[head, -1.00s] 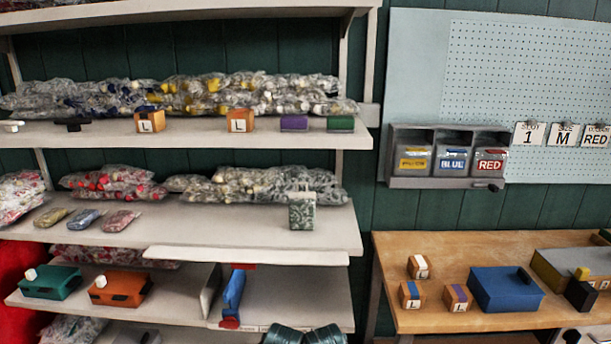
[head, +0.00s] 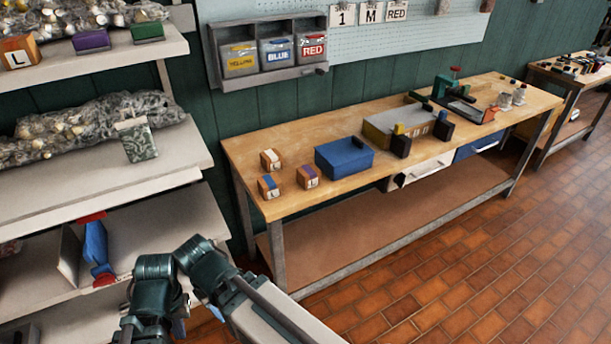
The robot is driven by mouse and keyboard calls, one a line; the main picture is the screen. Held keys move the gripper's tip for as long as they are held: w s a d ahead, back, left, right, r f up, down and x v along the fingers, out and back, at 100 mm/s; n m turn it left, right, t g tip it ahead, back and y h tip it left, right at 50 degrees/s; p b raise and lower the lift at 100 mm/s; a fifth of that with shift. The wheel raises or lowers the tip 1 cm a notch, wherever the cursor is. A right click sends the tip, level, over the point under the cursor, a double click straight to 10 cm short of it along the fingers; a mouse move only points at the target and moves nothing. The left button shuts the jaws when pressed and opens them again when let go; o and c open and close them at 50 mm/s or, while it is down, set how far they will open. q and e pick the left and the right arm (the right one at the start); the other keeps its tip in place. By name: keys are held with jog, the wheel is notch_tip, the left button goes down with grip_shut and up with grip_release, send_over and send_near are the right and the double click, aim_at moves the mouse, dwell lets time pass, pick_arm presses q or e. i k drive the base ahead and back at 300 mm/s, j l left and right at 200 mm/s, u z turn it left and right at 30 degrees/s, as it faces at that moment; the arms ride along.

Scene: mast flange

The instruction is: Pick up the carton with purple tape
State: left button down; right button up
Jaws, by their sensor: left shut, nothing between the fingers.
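The carton with purple tape (head: 308,177) is a small brown box with a white label. It stands on the front left part of the wooden workbench (head: 340,195), just left of a blue box. My left arm (head: 205,268) shows at the bottom of the head view, well short of the carton and to its lower left. My left gripper is shut and empty, low in the view, and its fingertips are hard to make out. It is apart from the carton. My right gripper is not in view.
Two similar cartons stand close by, one with white tape (head: 270,160) and one with blue tape (head: 269,187). The blue box (head: 344,158) is on the right. A shelf rack (head: 190,150) stands at left. The brick floor (head: 430,265) in front is clear.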

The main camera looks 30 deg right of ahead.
aim_at(308, 176)
jog(key=l+z, duration=0.1)
jog(key=z, duration=0.35)
jog(key=k+l+z, duration=0.1)
jog(key=z, duration=0.35)
jog(key=l+z, duration=0.2)
jog(key=z, duration=0.25)
jog(key=l+z, duration=0.15)
jog(key=z, duration=0.3)
